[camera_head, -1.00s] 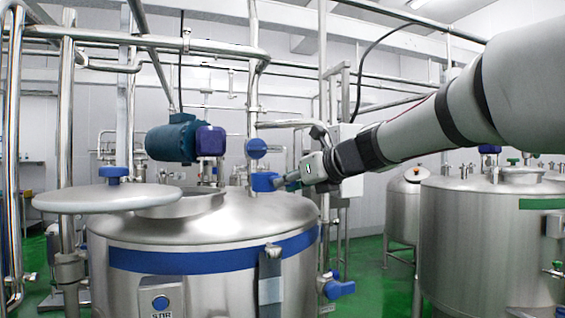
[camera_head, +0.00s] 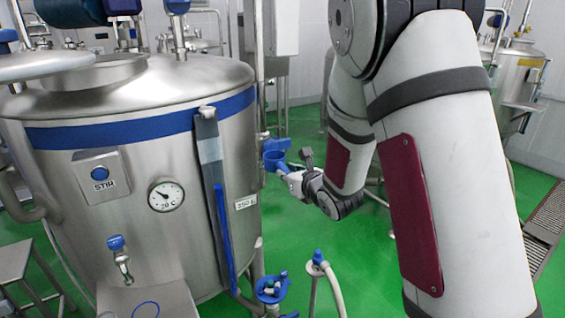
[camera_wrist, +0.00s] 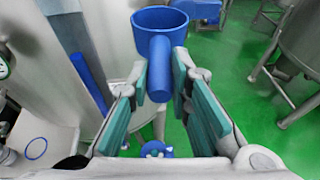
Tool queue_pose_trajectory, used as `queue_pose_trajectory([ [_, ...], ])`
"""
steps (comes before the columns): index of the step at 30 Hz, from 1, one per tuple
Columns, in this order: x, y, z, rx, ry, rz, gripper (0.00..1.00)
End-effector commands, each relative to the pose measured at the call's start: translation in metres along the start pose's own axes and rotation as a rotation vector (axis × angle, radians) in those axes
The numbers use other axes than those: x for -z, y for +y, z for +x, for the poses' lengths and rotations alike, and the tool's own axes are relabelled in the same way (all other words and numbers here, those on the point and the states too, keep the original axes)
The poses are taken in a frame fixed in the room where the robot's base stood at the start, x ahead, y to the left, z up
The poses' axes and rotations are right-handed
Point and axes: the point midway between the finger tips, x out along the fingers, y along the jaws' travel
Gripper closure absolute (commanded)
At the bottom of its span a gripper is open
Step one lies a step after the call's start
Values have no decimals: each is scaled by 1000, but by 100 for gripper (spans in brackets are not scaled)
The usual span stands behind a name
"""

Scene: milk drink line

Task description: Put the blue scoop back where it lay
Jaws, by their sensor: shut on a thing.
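The blue scoop (camera_head: 274,156) is held beside the right side of the large steel tank, below its blue band. In the wrist view the scoop's round cup (camera_wrist: 160,20) points away from me, with its opening facing up. Its handle (camera_wrist: 160,68) lies between my two teal finger pads. My gripper (camera_wrist: 165,82) is shut on this handle; in the head view my gripper (camera_head: 286,174) shows small at the tank's side. The inside bottom of the cup is not clear.
The steel tank (camera_head: 110,230) fills the left, with a gauge (camera_head: 166,196) and a long blue strip (camera_head: 222,240) on its side. A metal step (camera_head: 150,298) bears a blue ring. A hose with a blue valve (camera_head: 318,258) stands below.

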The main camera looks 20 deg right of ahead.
Motion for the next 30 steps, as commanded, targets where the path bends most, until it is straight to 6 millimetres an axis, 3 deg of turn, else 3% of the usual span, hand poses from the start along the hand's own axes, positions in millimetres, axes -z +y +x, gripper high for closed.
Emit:
queue_pose_trajectory([
  [1,25,-10,4,30,11,8,100],
  [3,48,-22,7,66,10,18,100],
  [9,99,-45,11,133,5,36,100],
  [12,115,-51,12,149,2,38,100],
  [20,112,-52,21,147,-3,39,100],
  [24,116,-55,56,141,-4,43,100],
  [30,128,-59,90,139,-4,45,100],
])
